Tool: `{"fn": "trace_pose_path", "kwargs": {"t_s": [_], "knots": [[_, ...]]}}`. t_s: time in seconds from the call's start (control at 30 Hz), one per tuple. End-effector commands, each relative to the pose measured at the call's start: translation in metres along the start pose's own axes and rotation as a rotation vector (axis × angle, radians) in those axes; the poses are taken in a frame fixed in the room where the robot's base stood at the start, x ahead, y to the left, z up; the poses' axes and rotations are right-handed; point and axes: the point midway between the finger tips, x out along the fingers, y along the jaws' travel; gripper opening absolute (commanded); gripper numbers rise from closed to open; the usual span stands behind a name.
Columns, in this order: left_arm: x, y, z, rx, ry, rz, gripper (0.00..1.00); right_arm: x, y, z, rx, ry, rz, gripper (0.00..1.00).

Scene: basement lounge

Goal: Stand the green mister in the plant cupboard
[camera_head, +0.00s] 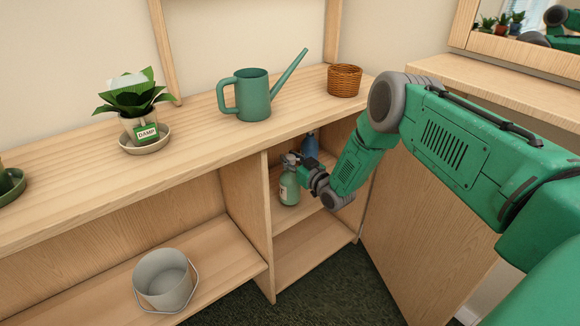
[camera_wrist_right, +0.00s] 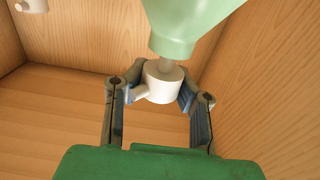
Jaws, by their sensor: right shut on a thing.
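The green mister (camera_head: 289,188) is upright inside the right-hand compartment of the plant cupboard (camera_head: 258,230), over its upper shelf. I cannot tell if its base touches the shelf. My right gripper (camera_head: 298,164) reaches in from the right and is shut on the mister near its top. In the right wrist view my right gripper (camera_wrist_right: 160,100) has its fingers on either side of the white spray head (camera_wrist_right: 164,80), with the green body (camera_wrist_right: 186,22) beyond. My left gripper is not in view.
A blue bottle (camera_head: 310,145) stands behind the mister in the same compartment. On the top stand a watering can (camera_head: 254,95), a wicker basket (camera_head: 344,80) and a potted plant (camera_head: 134,100). A grey bucket (camera_head: 162,280) is on the lower left shelf. A wooden panel (camera_head: 425,225) borders the right.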

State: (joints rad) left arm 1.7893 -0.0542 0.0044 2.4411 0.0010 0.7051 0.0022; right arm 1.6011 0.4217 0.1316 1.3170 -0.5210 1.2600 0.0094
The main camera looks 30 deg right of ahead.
Motion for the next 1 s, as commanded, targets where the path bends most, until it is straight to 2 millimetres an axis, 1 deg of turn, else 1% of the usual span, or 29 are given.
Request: {"fn": "trace_pose_path", "kwargs": {"t_s": [0.03, 0.1, 0.3, 0.33, 0.37, 0.4, 0.67, 0.77, 0.87, 1.0], "knots": [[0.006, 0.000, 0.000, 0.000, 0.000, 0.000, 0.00, 0.000, 0.002, 0.012, 0.000, 0.002, 0.001, 0.00], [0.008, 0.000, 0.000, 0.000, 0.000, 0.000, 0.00, 0.000, 0.003, 0.018, 0.001, 0.003, 0.001, 0.00], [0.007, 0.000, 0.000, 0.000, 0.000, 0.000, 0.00, 0.000, 0.004, 0.018, 0.002, 0.003, 0.002, 0.00], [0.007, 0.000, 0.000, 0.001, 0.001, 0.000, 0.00, -0.001, 0.003, 0.020, 0.002, -0.002, 0.001, 0.28], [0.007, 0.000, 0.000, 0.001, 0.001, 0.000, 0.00, -0.001, 0.003, 0.020, 0.002, -0.002, 0.002, 0.38], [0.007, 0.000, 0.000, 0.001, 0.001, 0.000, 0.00, -0.001, 0.003, 0.020, 0.002, -0.002, 0.001, 0.42], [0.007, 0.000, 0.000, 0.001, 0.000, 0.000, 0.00, -0.001, 0.001, 0.018, 0.000, -0.002, 0.001, 0.42], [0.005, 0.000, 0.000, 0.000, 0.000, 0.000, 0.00, -0.005, 0.002, 0.018, 0.001, -0.002, 0.001, 0.42], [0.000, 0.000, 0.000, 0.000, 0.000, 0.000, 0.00, -0.017, 0.003, 0.019, 0.004, -0.005, 0.001, 0.42], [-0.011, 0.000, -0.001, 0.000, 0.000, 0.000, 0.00, -0.046, 0.003, 0.018, 0.004, -0.006, 0.002, 0.42]]}}
